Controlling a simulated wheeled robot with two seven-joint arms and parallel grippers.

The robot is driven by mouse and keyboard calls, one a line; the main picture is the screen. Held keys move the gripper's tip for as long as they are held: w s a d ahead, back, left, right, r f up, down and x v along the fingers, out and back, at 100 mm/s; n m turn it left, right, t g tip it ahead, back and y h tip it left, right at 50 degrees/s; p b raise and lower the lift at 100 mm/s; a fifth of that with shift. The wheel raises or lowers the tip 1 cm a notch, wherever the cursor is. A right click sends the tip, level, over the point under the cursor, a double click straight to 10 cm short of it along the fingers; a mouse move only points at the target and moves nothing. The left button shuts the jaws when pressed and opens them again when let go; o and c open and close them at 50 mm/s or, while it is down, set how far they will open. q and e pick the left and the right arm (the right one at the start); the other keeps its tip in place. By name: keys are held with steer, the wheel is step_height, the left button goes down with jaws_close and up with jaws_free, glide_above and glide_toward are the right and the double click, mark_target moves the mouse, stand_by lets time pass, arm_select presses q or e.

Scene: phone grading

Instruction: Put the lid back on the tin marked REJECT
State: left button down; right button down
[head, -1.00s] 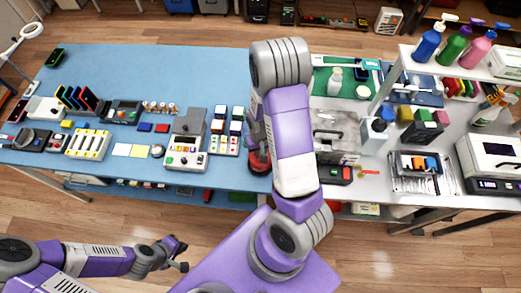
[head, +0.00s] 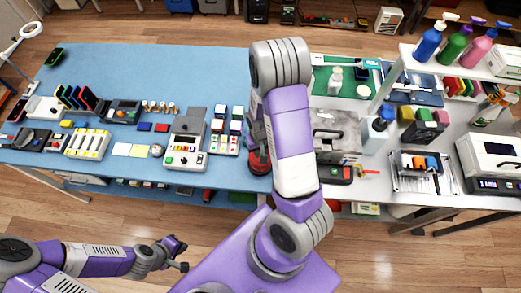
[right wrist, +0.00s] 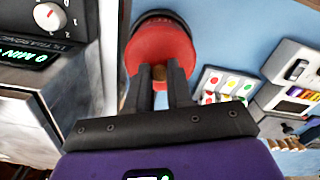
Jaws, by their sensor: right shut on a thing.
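My right gripper (right wrist: 171,82) shows in the right wrist view with its two dark fingers shut on the small brownish knob of a round red lid (right wrist: 150,50). A dark round rim (right wrist: 160,15) shows just past the lid. I cannot tell whether the lid sits flat on a tin, and no REJECT marking is readable. In the head view the red piece (head: 258,165) is at the blue table's right end, mostly hidden behind my right arm, which also hides the right gripper. My left gripper (head: 180,254) is empty, fingers apart, in front of the blue table.
A metal box with a dial panel (right wrist: 50,20) stands close on the left in the right wrist view; its top (head: 338,130) shows in the head view. Button panels (right wrist: 222,85) stand to the right. The blue table (head: 140,70) has free room at the back.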

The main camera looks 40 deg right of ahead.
steer(key=c, duration=0.9)
jaws_free()
steer(key=shift+o, duration=0.3)
steer(key=o, duration=0.4)
steer(key=shift+r, duration=0.1)
steer(key=shift+r+p, duration=2.9)
steer(key=shift+r, duration=0.55)
